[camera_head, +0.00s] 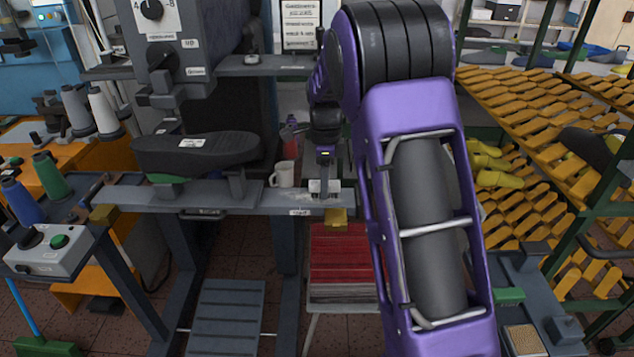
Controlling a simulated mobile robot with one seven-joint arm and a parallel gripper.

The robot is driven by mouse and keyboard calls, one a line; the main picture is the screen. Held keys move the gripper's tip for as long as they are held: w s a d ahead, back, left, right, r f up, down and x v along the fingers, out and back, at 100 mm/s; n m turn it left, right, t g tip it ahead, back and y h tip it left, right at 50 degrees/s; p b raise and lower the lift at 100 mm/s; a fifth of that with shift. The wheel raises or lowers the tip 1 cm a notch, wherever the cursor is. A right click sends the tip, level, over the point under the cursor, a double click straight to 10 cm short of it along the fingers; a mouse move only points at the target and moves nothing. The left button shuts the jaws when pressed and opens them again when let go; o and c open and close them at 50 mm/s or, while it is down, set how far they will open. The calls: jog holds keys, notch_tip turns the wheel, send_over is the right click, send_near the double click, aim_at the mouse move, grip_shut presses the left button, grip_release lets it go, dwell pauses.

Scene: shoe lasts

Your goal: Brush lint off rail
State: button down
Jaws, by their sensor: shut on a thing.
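The grey rail (225,197) runs level across the machine's front, with a small label on its front edge near the right end. A pale patch that looks like lint (298,195) lies on its top near that end. My gripper (325,180) points down over the rail's right end, shut on a small pale-and-dark thing that may be a brush (325,187). That thing is at or just above the rail top; contact cannot be told. The jaws are small here, and the held thing is partly hidden.
A white mug (285,174) stands on the rail just left of my gripper. A dark shoe last (195,152) sits further left. A brass-coloured block (337,218) is under the rail's right end. My arm hides the middle right.

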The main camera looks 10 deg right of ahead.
jog(key=shift+s+d+f+p, duration=0.1)
jog(key=shift+s+d, duration=0.1)
jog(key=shift+d, duration=0.65)
jog(key=shift+s+d+f+p, duration=0.1)
jog(key=shift+s+d, duration=0.05)
jog(key=shift+d, duration=0.7)
jog(key=shift+s+d+f+p, duration=0.1)
jog(key=shift+s+d, duration=0.1)
jog(key=shift+d, duration=0.65)
